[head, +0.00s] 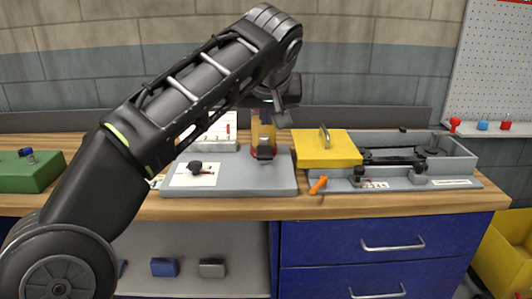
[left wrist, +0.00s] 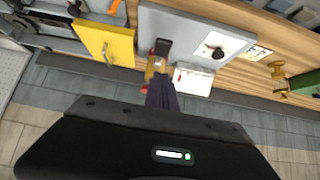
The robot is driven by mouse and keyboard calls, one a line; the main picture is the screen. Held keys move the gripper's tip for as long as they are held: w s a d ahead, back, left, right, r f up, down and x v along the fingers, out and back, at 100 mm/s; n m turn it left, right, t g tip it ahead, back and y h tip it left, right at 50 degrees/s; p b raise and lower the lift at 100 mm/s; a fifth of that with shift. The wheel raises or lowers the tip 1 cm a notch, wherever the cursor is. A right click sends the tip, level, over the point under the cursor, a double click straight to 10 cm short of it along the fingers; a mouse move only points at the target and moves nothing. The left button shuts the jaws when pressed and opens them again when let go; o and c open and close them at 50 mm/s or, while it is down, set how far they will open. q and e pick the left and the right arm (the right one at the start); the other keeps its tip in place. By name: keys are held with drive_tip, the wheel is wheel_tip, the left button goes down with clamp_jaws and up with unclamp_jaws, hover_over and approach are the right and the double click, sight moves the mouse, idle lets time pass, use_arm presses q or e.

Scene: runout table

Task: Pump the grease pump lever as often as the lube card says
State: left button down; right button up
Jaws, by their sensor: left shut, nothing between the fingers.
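The grease pump has an amber cylinder (head: 262,132) with a black lever or handle block (head: 265,152) at its front, on a grey base plate (head: 230,183). In the left wrist view the black block (left wrist: 162,47) and amber cylinder (left wrist: 153,68) lie just beyond my fingers. A white card (head: 222,132) with a red mark, perhaps the lube card, stands behind the plate, partly hidden by my arm; its writing is unreadable. My left gripper (head: 277,103) is shut and empty, above the pump; I cannot tell whether it touches it. My right gripper is not in view.
A black knob (head: 196,165) sits on a white label on the plate. Right of it are an orange handle (head: 318,185), a yellow lid (head: 327,149) and a grey trough (head: 455,152). A green box (head: 30,172) stands at the left. The wooden front edge is mostly clear.

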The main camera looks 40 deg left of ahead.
use_arm(q)
hover_over(266, 154)
drive_tip(key=s+d, duration=0.2)
wheel_tip(266, 154, down, 8)
drive_tip(key=shift+s+a+f+b, duration=0.1)
drive_tip(key=shift+s+f+b, duration=0.1)
drive_tip(key=shift+f+b, duration=0.75)
drive_tip(key=shift+f, duration=0.65)
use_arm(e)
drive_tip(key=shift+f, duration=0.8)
